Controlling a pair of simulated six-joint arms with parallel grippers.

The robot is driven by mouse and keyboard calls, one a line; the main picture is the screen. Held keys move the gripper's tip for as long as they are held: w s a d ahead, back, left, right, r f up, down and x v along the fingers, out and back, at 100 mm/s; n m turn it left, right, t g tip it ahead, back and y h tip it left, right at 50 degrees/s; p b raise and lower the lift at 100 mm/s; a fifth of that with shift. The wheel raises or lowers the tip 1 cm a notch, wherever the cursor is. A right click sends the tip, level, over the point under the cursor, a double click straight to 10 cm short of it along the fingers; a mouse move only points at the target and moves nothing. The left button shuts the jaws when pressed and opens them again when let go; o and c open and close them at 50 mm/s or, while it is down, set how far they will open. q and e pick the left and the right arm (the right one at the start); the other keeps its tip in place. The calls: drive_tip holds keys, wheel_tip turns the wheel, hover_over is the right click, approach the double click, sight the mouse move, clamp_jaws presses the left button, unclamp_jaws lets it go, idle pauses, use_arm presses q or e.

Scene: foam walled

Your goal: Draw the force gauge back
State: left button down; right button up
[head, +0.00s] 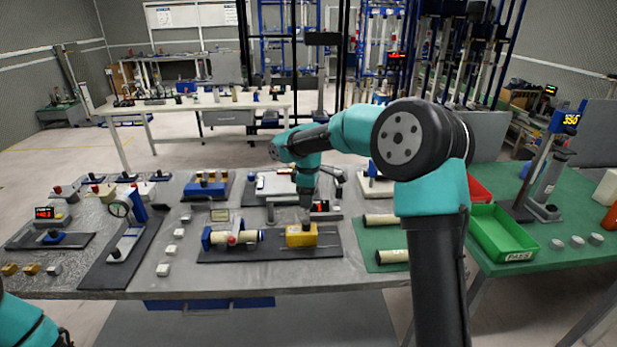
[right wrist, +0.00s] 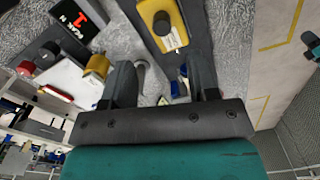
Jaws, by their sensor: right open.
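A yellow block with a black knob (head: 301,236) sits on a dark base plate (head: 215,254) at the table's front middle; I take it for the force gauge, but cannot be sure. It also shows at the top of the right wrist view (right wrist: 171,28). A black display with red digits (head: 321,206) stands just behind it; the right wrist view shows this display (right wrist: 83,17) marked N. My right gripper (head: 305,205) points down just behind the yellow block. In the right wrist view my right gripper (right wrist: 161,85) is open, its fingers apart from the block. My left gripper is out of view.
A cream cylinder in a blue holder (head: 235,237) lies left of the yellow block on the same plate. A green mat with cream cylinders (head: 392,256) is to the right. A gauge stand (head: 128,208) is at the left. A green bin (head: 500,234) stands on the right table.

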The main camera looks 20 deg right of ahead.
wheel_tip(320, 180, up, 7)
idle(0.3)
drive_tip(key=shift+f, duration=0.2)
